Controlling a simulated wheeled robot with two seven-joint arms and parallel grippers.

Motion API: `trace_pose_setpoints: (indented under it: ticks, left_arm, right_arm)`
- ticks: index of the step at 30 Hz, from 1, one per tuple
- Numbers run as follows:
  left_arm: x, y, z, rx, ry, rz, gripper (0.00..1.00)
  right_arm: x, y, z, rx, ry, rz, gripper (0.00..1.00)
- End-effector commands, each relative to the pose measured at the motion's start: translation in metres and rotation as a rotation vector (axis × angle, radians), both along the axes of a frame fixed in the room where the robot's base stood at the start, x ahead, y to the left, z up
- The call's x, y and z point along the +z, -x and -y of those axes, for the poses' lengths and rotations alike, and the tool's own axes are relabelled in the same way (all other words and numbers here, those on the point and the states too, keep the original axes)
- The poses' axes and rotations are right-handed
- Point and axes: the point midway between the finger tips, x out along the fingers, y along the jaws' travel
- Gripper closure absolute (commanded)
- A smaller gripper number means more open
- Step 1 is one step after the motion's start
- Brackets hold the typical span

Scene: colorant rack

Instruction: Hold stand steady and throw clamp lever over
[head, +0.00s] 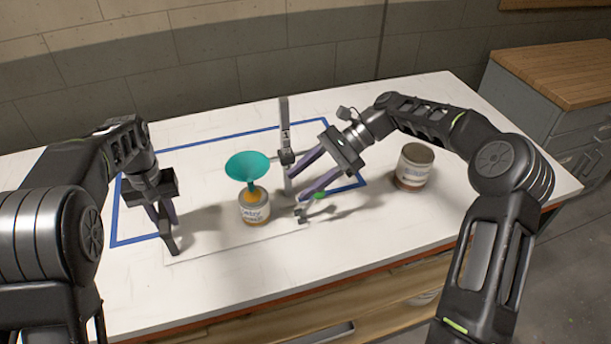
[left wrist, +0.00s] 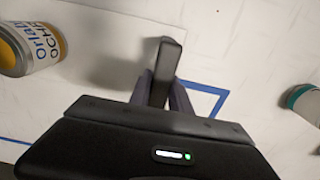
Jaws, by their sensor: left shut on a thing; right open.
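A grey upright post with a small label, apparently the stand (head: 284,112), rises behind the jar with the teal funnel. A dark clamp-like block (head: 287,157) sits partway up it. A small grey piece (head: 300,213) and a green piece (head: 318,195) show low beside it; I cannot tell which is the lever. My right gripper (head: 299,186) is open, its fingers reaching down-left beside the lower post; contact is unclear. The bar also shows in the head view (head: 170,244).
An ochre jar (head: 254,212) holding a teal funnel (head: 247,167) stands between my grippers. A brown-lidded tin (head: 414,167) stands right of my right gripper. Blue tape (head: 117,215) outlines part of the white table. A teal-banded container (left wrist: 305,103) lies at the left wrist view's right edge.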

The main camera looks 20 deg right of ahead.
Motion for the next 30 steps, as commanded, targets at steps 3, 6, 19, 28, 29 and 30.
trace_pose_setpoints:
  ticks: [3,6,19,28,29,30]
  left_arm:
    - [0.0003,-0.0002,0.0005,-0.001,0.001,0.001,1.00]
    - [0.0003,-0.0002,0.0005,-0.001,0.001,0.001,1.00]
    - [0.0003,-0.0002,0.0005,-0.001,0.001,0.001,0.61]
    - [0.0001,-0.0001,0.0002,0.000,0.000,0.000,0.51]
    - [0.0001,-0.0001,0.0002,0.000,0.000,0.000,0.51]
    - [0.0004,-0.0001,0.0002,0.000,0.000,0.000,0.51]
  right_arm:
    - [0.0054,-0.0003,0.0008,-0.002,0.000,0.003,0.50]
    - [0.0069,-0.0003,0.0012,-0.003,0.001,0.002,0.50]
    - [0.0071,-0.0004,0.0010,-0.003,0.001,0.002,0.50]
    - [0.0071,-0.0004,0.0010,-0.002,0.001,0.003,0.50]
    - [0.0071,-0.0003,0.0010,-0.002,0.002,0.003,0.50]
    - [0.0071,-0.0003,0.0010,-0.002,0.001,0.003,0.50]
